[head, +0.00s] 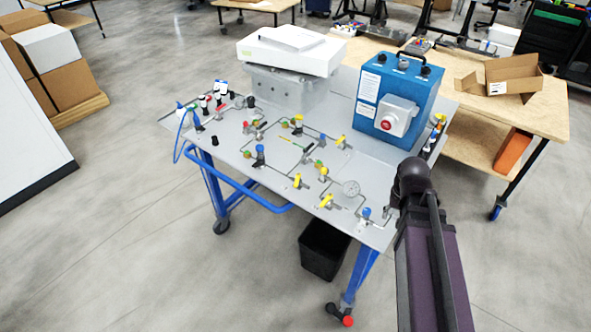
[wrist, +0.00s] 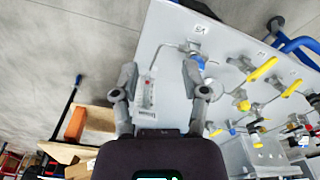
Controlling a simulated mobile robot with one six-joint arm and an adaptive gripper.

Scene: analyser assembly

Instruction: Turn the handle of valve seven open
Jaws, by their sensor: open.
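A sloped grey panel (head: 270,190) carries pipes and valves with yellow, blue, red and green handles. Yellow handles (head: 326,201) and a blue knob (head: 366,212) sit near its front right corner. I cannot read which valve is number seven. In the wrist view, my gripper (wrist: 160,72) is open and empty, its fingers spread above the panel edge. The blue knob (wrist: 198,62) shows just beside the right fingertip; I cannot tell if they touch. A yellow handle (wrist: 263,68) lies farther right, clear of the fingers. In the head view, my arm hides the gripper.
A blue box with a red button (head: 387,125) and a grey case under a white box (head: 290,50) stand at the back of the panel. A round gauge (head: 351,188) sits by the front valves. A black bin (head: 323,250) is below. A wooden table (head: 460,70) stands behind.

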